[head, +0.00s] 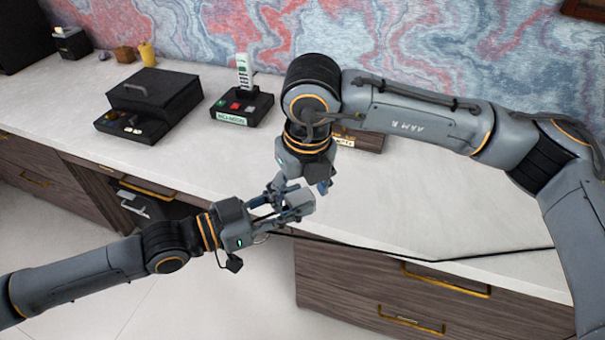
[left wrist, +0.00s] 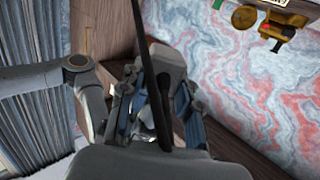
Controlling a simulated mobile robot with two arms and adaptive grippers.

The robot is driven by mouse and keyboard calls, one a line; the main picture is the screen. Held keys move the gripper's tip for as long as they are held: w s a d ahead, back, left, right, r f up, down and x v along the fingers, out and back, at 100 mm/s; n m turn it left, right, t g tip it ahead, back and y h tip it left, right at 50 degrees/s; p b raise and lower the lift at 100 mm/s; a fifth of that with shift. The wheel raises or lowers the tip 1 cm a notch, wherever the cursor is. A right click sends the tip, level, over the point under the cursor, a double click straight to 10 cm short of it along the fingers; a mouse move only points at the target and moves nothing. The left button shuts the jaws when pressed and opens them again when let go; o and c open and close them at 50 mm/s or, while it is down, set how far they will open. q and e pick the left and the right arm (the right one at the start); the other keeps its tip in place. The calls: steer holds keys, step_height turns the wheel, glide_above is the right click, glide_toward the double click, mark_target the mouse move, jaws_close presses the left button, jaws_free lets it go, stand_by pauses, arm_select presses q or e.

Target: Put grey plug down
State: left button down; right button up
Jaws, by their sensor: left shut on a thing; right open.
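The grey plug (head: 299,199) is a blocky grey piece held between the fingers of my left gripper (head: 280,205), just off the front edge of the desk. In the left wrist view, the plug (left wrist: 165,62) sits between the two fingers of my left gripper (left wrist: 155,105), with a black cable (left wrist: 137,30) running past it. In the head view, the cable (head: 400,256) runs right along the desk front. My right gripper (head: 320,184) points down just above and beside the plug. It is open, though its fingers are partly hidden.
The pale desk top (head: 430,200) has free room on the right. A black lidded box (head: 155,93) and a black tray (head: 242,107) with coloured blocks stand at the left. A small wooden labelled box (head: 362,138) sits behind my right arm. A drawer (head: 150,205) stands open below.

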steer(key=shift+w+f, duration=0.1)
steer(key=shift+f, duration=0.6)
steer(key=c, duration=1.2)
arm_select(q)
steer(key=c, duration=0.9)
jaws_free()
arm_select(e)
steer(key=shift+c, duration=0.3)
arm_select(q)
steer(key=shift+o, duration=0.2)
